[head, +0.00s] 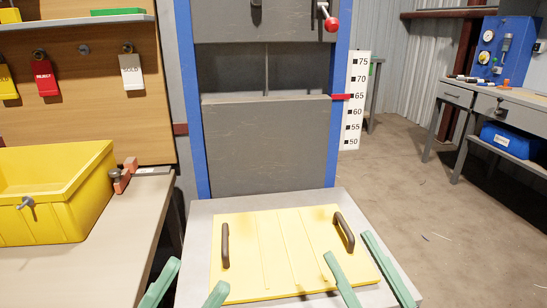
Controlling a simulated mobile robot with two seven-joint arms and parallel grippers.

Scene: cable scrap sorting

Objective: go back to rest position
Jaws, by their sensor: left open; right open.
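My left gripper (197,274) shows as two green fingers at the bottom edge, spread apart and empty. It is near the left front corner of the yellow panel (275,250). My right gripper (348,246) also shows as two spread green fingers, empty, over the panel's right front part. The panel lies flat on a grey bed (200,215). A dark left handle (225,245) and a dark right handle (344,231) stand on it. Neither gripper is around a handle. I cannot tell whether the fingers touch anything.
A grey gate (265,145) between blue posts stands behind the bed. A scale (353,100) has a red pointer near 65. A yellow bin (50,195) and a reddish clamp (124,176) are on the left bench (110,240). Open floor (430,230) lies right, before a workbench (520,97).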

